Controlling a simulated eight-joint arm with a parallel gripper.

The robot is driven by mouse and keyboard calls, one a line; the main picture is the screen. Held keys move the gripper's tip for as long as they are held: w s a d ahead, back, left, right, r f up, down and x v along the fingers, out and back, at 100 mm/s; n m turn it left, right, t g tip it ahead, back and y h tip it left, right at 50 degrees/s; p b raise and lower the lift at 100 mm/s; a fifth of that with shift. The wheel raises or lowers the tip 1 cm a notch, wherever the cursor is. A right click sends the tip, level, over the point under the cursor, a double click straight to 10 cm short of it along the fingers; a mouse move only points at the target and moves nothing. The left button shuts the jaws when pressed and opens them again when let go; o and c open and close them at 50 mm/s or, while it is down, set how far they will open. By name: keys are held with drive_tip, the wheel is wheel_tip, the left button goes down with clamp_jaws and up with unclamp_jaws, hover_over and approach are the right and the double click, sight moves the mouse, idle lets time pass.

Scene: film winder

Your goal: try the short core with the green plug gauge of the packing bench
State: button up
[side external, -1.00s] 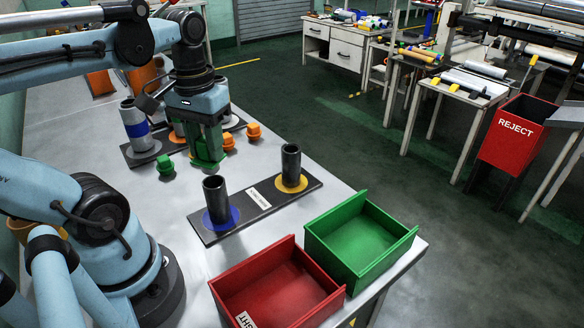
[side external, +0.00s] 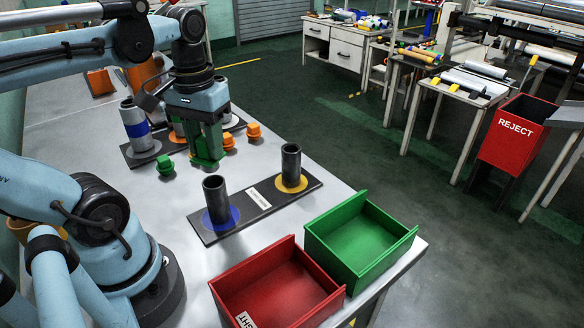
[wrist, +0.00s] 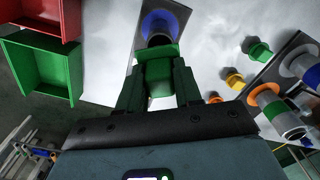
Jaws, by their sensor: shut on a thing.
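My gripper (side external: 207,150) has dark green fingers and is shut on a green plug gauge (wrist: 158,66), which shows between the fingertips in the wrist view. In the side view the fingers largely hide it. Two dark tube cores stand upright on a black board (side external: 227,228): one on a blue disc (side external: 216,200), one on a yellow disc (side external: 291,165). I cannot tell from their look which is the short one. My gripper is behind and left of them in the side view, apart from both. In the wrist view the blue-disc core (wrist: 158,28) lies beyond the held gauge.
A banded core (side external: 136,125) stands at the left on a second board. A red tray (side external: 322,300) and a green tray (side external: 400,250) sit at the bench's front edge.

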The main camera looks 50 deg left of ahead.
drive_tip(key=w+r, duration=0.2)
drive_tip(key=w, duration=0.8)
drive_tip(key=w+r, duration=0.2)
drive_tip(key=w, duration=0.7)
drive_tip(key=shift+f, duration=2.9)
drive_tip(key=o, duration=0.4)
drive_tip(key=c, duration=0.4)
drive_tip(key=shift+f, duration=0.85)
drive_tip(key=shift+r, duration=0.1)
